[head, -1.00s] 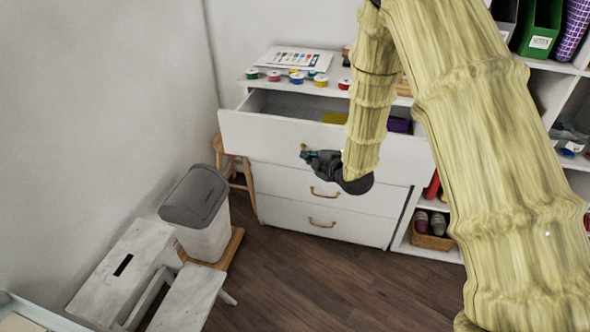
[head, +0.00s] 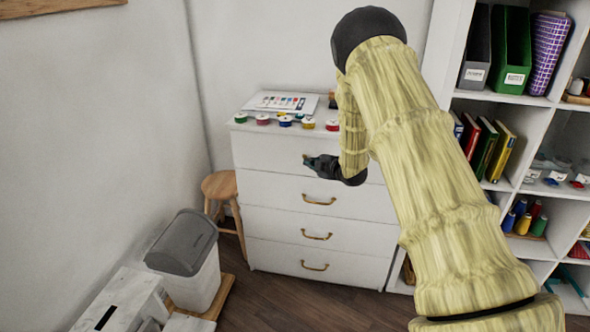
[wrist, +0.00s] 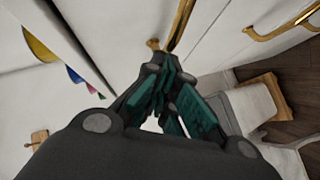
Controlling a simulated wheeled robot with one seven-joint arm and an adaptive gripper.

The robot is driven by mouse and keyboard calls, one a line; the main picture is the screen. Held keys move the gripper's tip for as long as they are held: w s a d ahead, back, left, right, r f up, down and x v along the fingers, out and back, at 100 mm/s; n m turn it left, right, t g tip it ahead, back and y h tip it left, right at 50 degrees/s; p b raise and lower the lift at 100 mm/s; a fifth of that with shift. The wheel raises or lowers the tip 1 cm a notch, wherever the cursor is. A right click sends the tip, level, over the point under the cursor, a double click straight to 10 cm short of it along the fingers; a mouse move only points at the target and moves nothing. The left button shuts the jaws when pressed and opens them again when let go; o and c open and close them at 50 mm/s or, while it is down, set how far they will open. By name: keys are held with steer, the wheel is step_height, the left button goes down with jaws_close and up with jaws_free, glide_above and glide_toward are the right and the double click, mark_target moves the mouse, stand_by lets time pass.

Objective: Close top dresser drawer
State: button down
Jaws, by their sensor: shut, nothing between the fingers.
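The white dresser (head: 250,235) stands against the back wall in the head view. Its top drawer (head: 265,152) looks flush with the dresser body, and no open interior shows. My gripper (head: 308,160) is at the front of this drawer, where it and my arm hide the drawer's handle and right part. In the wrist view, my gripper's teal fingers (wrist: 165,98) are shut and empty, close to a brass handle (wrist: 181,24) on a white face. I cannot tell whether they touch it.
Paint pots (head: 285,121) and a colour chart (head: 282,103) lie on the dresser top. Lower drawers have brass handles (head: 317,236). A stool (head: 222,186) and a grey-lidded bin (head: 190,250) stand left. A shelf unit (head: 515,97) stands right. Some floor (head: 275,290) is clear in front.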

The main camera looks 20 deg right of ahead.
steer(key=shift+w+d+r, duration=0.15)
steer(key=shift+r, duration=0.1)
steer(key=shift+r, duration=0.15)
steer(key=a+v, duration=0.2)
steer(key=v, duration=1)
steer(key=shift+s+a+r, duration=0.3)
steer(key=shift+s+a, duration=0.05)
steer(key=shift+s, duration=0.2)
